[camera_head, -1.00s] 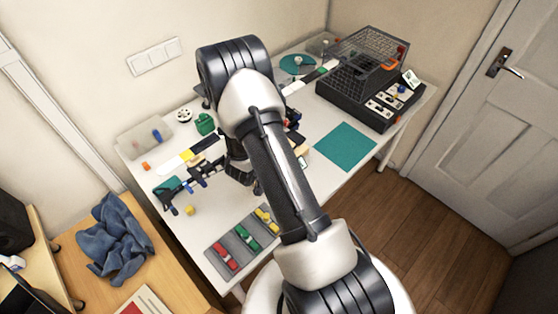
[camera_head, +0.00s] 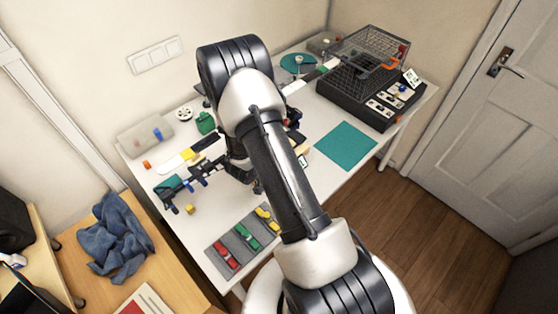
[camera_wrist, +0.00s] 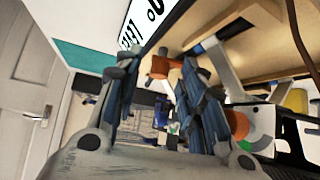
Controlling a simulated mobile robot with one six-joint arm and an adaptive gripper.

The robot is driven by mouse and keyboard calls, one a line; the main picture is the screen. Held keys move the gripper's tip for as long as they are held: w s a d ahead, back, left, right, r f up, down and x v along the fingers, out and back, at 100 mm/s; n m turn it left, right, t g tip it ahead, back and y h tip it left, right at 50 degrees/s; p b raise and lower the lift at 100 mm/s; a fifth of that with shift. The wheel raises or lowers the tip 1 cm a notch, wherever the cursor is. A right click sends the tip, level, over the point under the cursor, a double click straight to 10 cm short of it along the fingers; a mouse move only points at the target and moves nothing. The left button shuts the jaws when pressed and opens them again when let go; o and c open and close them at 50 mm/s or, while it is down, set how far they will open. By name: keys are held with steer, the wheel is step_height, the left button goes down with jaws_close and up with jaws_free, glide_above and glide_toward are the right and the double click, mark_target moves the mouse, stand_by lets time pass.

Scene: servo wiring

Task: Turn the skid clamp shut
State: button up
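My gripper (camera_wrist: 160,72) fills the lower middle of the wrist view, its two dark blue-grey fingers spread apart. An orange block (camera_wrist: 159,64) shows between the fingertips with gaps at its sides; it may be the skid clamp's handle, but I cannot tell. A rounder orange part (camera_wrist: 237,123) lies beside the right finger, next to a white rounded part (camera_wrist: 258,128). A tan wooden surface (camera_wrist: 245,50) spans the upper right. In the head view my arm hides the gripper tips and most of the work spot. The clamp cannot be made out there.
A white card with black lettering (camera_wrist: 143,18) stands close above the fingers. A brown cable (camera_wrist: 298,40) hangs at right. On the table are a wire cage (camera_head: 362,58), a teal mat (camera_head: 345,144), a grey tray with coloured clips (camera_head: 245,238) and a dark linkage (camera_head: 190,184).

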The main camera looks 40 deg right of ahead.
steer(key=v, duration=1.2)
